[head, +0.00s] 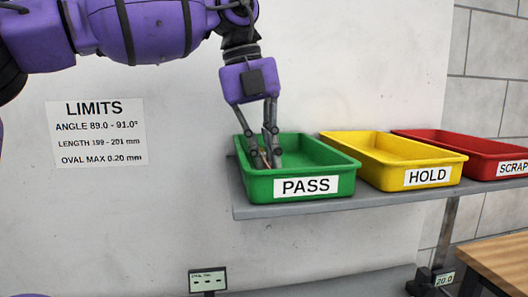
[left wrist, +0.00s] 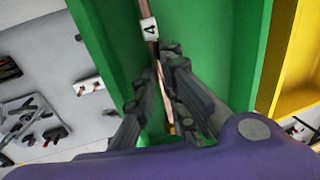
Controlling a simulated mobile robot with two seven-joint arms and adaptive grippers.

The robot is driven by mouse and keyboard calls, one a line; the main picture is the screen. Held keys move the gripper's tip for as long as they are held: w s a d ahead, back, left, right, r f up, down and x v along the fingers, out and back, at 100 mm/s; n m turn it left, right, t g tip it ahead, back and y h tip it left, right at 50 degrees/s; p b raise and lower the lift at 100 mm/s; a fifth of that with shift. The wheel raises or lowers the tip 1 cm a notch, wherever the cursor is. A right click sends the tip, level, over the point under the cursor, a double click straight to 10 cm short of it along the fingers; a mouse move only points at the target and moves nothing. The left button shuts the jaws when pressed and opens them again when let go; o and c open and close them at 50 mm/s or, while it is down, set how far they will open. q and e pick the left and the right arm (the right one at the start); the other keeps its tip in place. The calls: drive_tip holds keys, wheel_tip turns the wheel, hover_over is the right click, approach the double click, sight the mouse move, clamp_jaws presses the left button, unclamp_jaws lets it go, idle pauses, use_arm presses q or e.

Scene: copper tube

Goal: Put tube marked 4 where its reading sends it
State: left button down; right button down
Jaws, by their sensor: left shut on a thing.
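The copper tube (left wrist: 145,8) carries a white tag with the number 4 (left wrist: 149,28) in the left wrist view. My left gripper (head: 267,160) points down inside the green PASS bin (head: 307,188), with its fingers below the rim. In the left wrist view the fingers (left wrist: 160,62) are shut on the tube, which runs between them along the inside of the bin. Only a small bit of copper shows in the head view. I cannot tell whether the tube touches the bin floor. My right gripper is out of view.
A yellow HOLD bin (head: 375,175) and a red SCRAP bin (head: 478,166) stand right of the green bin on a grey shelf (head: 270,209). A LIMITS sheet (head: 98,133) gives angle, length and oval limits. A small display (head: 207,281) sits low; a wooden table (head: 500,262) is lower right.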

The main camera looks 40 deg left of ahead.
use_arm(q)
drive_tip(key=c, duration=2.1)
unclamp_jaws()
drive_tip(key=shift+f, duration=0.15)
drive_tip(key=v, duration=1.2)
